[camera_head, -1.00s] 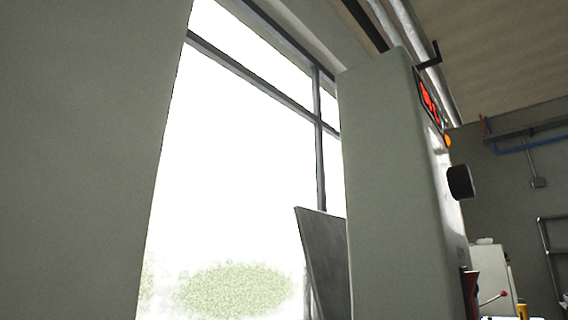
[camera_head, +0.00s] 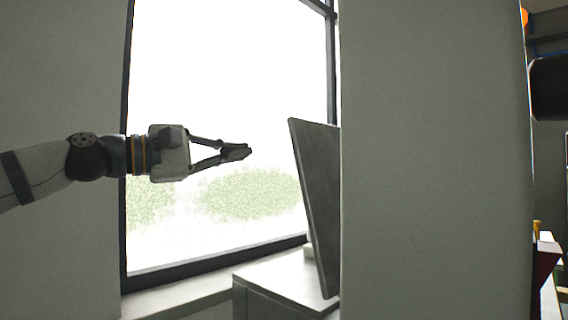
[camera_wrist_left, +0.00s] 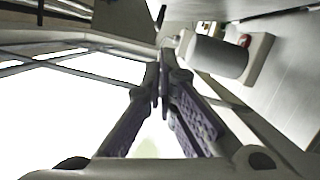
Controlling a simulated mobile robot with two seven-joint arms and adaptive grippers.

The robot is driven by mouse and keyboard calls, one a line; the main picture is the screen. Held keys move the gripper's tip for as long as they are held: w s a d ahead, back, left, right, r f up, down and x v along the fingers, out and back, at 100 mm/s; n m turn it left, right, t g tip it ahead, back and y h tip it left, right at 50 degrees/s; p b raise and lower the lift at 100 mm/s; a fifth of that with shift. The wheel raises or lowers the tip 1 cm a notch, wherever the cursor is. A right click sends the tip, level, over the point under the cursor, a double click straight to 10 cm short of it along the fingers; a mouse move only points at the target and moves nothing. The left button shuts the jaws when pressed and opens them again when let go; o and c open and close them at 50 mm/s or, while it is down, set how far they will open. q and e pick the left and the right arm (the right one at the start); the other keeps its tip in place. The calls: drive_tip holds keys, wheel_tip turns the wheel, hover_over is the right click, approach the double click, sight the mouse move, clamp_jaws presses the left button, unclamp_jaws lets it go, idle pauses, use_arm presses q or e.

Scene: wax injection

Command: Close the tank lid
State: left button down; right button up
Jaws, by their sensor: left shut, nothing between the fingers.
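The tank lid (camera_head: 318,200) is a flat grey panel. It stands raised and slightly tilted in the head view, beside the tall grey machine cabinet. My left gripper (camera_head: 240,152) is left of the lid in the picture, level with its upper part, pointing toward it. A visible gap separates them in the picture. Its fingers are together and empty; the closed fingers also show in the left wrist view (camera_wrist_left: 161,88). The tank opening is not visible. My right gripper is not in view.
The grey cabinet (camera_head: 430,170) fills the space right of the lid. A pale box-shaped unit (camera_head: 285,278) is below the lid. A bright window (camera_head: 220,100) lies behind the gripper. The wrist view shows a grey cylinder (camera_wrist_left: 218,56) on a pale block.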

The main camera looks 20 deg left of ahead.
use_arm(q)
drive_tip(key=w+d+r, duration=0.1)
drive_tip(key=w+d, duration=0.4)
drive_tip(key=d, duration=0.4)
drive_tip(key=shift+b, duration=0.4)
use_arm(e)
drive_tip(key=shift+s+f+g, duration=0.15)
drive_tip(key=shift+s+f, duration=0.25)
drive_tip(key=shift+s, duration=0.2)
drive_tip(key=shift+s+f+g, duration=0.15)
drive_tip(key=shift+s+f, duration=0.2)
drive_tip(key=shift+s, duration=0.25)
use_arm(q)
drive_tip(key=shift+w+d+r, duration=0.1)
drive_tip(key=shift+w+r, duration=0.05)
